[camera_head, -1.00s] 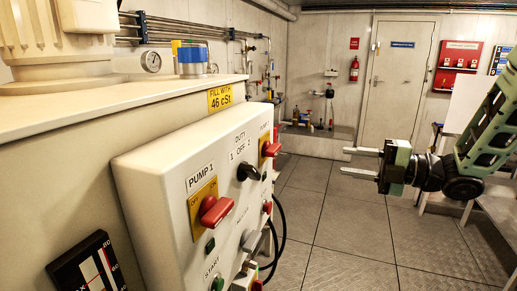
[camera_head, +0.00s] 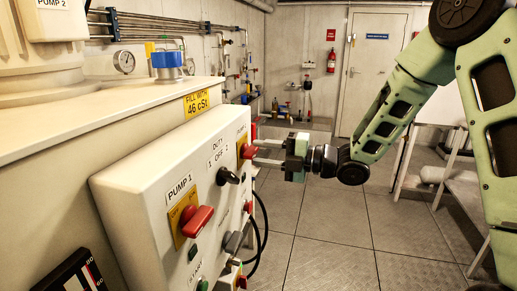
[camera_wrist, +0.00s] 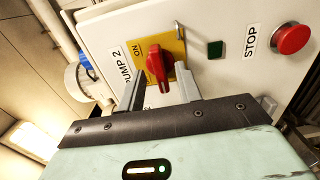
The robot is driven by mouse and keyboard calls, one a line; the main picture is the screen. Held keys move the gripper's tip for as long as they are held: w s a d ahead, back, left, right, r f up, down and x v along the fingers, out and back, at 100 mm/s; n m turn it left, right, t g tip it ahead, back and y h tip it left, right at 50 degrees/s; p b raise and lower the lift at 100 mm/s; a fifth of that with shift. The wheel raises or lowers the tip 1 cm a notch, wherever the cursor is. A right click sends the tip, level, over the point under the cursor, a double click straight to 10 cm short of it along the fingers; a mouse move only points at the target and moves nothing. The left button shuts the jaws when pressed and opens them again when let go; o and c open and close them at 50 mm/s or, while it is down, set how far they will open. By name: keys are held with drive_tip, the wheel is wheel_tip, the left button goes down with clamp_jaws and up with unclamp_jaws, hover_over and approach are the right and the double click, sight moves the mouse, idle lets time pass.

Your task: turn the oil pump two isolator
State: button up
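The oil pump two isolator is a red rotary handle on a yellow plate, at the far end of a white control box (camera_head: 130,178). In the head view the handle (camera_head: 247,151) is just left of my fingertips. In the wrist view the red handle (camera_wrist: 158,68) stands beside the "PUMP 2" label, its grip running roughly along the fingers. My gripper (camera_head: 256,152) is open, with one finger on each side of the handle's near end in the wrist view (camera_wrist: 160,84). Contact is not visible, and the depth of the fingertips around the handle is hard to tell.
The pump 1 isolator (camera_head: 196,219), a similar red handle, is nearer on the box. A black duty selector (camera_head: 229,176) sits between them. A red stop button (camera_wrist: 291,39) and dark green square (camera_wrist: 215,49) are beside the isolator. Black cables (camera_head: 262,225) hang off the box. The floor is clear.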

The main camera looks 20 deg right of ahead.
drive_tip(key=shift+x, duration=0.8)
clamp_jaws()
